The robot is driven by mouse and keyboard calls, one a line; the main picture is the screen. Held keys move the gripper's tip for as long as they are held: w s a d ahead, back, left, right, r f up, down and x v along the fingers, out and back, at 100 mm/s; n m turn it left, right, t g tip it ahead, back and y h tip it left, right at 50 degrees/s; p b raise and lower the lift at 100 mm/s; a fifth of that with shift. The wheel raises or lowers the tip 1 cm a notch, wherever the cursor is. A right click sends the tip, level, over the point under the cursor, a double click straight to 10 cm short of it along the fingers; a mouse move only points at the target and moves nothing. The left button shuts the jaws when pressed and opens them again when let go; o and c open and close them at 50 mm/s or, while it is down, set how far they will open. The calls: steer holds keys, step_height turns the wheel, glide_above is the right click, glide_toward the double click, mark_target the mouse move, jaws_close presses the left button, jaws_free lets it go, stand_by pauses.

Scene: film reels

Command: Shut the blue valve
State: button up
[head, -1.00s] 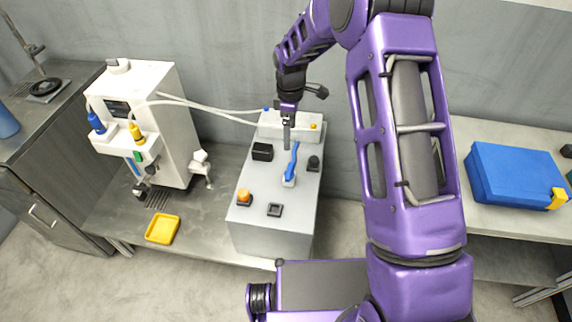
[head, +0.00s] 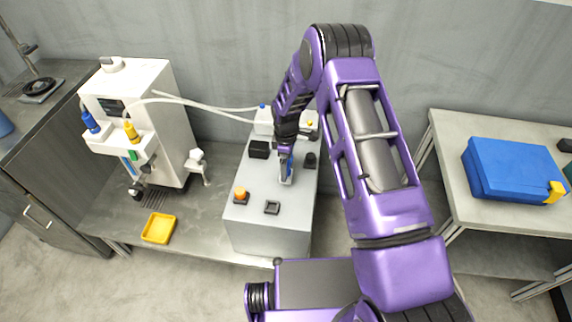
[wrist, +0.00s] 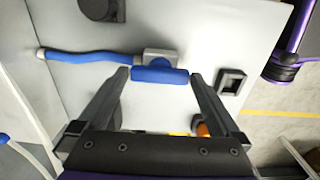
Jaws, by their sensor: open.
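The blue valve shows in the wrist view as a grey body with a blue handle bar (wrist: 160,75) along its near side. A blue hose (wrist: 92,57) runs left from the body. My gripper (wrist: 160,76) is open, with one fingertip near each end of the handle bar; I cannot tell whether they touch it. In the head view my gripper (head: 286,178) points down at the valve on top of the pale grey box (head: 262,238) and hides most of the valve. Only a bit of blue shows there.
On the box, an orange button (head: 240,194) and a black square socket (head: 272,208) lie nearer the front. A black block (head: 259,149) and a black knob (head: 310,160) flank my gripper. A white machine (head: 135,115) stands left, a yellow tray (head: 158,228) before it.

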steer(key=shift+c, duration=0.3)
steer(key=c, duration=0.9)
steer(key=shift+c, duration=0.2)
steer(key=shift+f+m, duration=0.1)
steer(key=shift+m, duration=0.2)
steer(key=m+b, duration=0.2)
steer(key=shift+m, duration=0.4)
steer(key=m+b, duration=0.3)
steer(key=m, duration=0.2)
steer(key=m+b, duration=0.1)
steer(key=m, duration=0.3)
steer(key=shift+m, duration=0.4)
steer(key=m+b, duration=0.1)
steer(key=m, duration=0.3)
steer(key=shift+m, duration=0.3)
